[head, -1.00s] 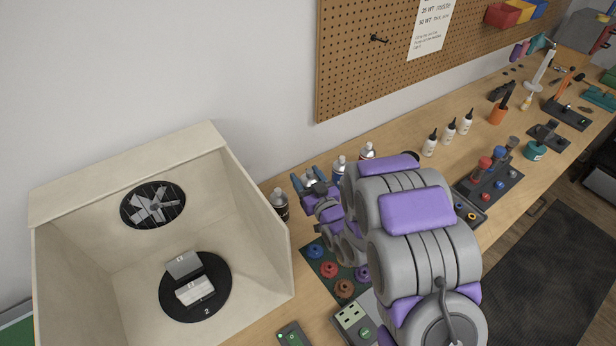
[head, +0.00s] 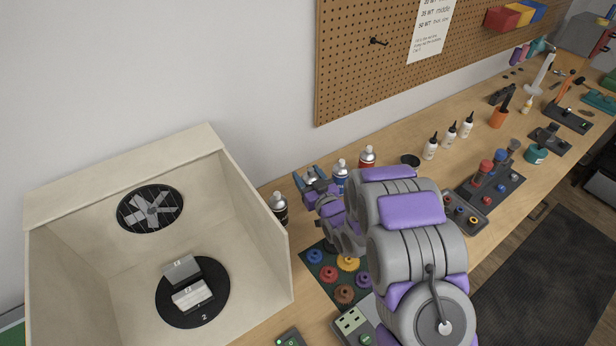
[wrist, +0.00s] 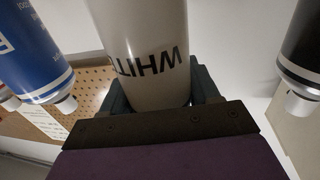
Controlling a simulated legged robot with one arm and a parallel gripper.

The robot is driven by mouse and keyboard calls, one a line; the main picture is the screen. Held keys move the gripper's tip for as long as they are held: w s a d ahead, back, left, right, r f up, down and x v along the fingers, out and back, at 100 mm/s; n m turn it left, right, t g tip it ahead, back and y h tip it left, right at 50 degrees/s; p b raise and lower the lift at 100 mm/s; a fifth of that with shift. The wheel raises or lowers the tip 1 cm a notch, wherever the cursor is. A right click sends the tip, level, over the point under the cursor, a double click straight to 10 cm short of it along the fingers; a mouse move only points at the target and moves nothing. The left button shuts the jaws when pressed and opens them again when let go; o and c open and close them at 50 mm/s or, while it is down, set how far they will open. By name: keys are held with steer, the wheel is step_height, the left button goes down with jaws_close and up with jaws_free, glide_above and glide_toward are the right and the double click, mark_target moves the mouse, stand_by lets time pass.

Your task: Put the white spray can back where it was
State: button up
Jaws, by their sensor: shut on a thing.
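The white spray can (wrist: 145,45) fills the middle of the wrist view, with part of its dark "WHIT" lettering showing upside down. My gripper (wrist: 160,92) is shut around it, one finger on each side. In the head view my gripper (head: 311,180) is at the back of the bench, between the black can (head: 279,207) and the blue can (head: 340,172). In the wrist view the blue can (wrist: 32,50) is on the left and the black can (wrist: 312,50) on the right, both apart from my fingers. Whether the white can touches the bench cannot be told.
A red can (head: 367,157) stands beyond the blue one. The open spray booth (head: 255,240) is close on the left. A mat with coloured pots (head: 345,294) lies below my arm. White bottles (head: 430,148) stand farther right. The wall is behind.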

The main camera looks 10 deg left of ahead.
steer(key=shift+f, duration=0.1)
steer(key=shift+f, duration=0.3)
steer(key=shift+f, duration=0.15)
steer(key=o, duration=1.3)
steer(key=shift+c, duration=0.2)
